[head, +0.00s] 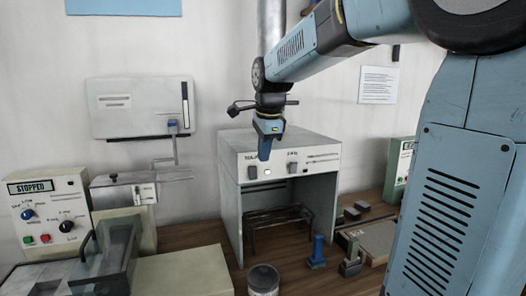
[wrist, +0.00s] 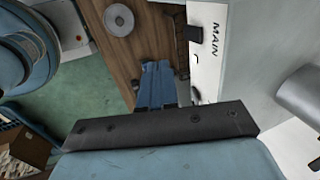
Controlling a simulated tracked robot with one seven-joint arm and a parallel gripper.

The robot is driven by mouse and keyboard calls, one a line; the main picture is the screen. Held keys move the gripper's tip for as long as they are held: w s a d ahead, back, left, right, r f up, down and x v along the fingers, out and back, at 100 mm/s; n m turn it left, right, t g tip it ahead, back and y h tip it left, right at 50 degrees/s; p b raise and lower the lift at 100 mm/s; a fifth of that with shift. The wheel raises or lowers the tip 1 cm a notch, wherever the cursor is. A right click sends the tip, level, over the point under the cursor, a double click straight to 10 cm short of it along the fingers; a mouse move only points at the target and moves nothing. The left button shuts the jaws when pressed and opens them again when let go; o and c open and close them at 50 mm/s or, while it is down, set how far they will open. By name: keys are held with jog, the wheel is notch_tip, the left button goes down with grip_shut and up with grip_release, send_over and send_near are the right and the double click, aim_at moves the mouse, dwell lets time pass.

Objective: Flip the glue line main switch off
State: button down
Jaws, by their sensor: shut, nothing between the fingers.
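The white front panel (head: 290,160) of a grey hood cabinet carries a dark switch (head: 252,171) at its left, below a label. In the wrist view, the black switch (wrist: 194,33) stands out from the panel beside the word MAIN. Its on or off position is too small to tell. My gripper (head: 264,156) points down in front of the upper left of the panel and hides part of the label. The blue fingers also show in the wrist view (wrist: 157,88), shut and empty. The switch appears apart from them.
A control box (head: 50,212) reading STOPPED is at the left. A metal can (head: 263,280) and a blue clamp-like tool (head: 317,252) stand on the wooden bench below.

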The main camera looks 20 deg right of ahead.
aim_at(257, 170)
jog(key=x, duration=0.2)
jog(key=w+x, duration=0.1)
jog(key=x, duration=0.2)
jog(key=w+x, duration=0.1)
jog(key=x, duration=0.2)
jog(key=shift+w+a, duration=0.1)
jog(key=shift+w+f, duration=0.1)
jog(key=shift+w, duration=0.65)
jog(key=shift+a, duration=0.1)
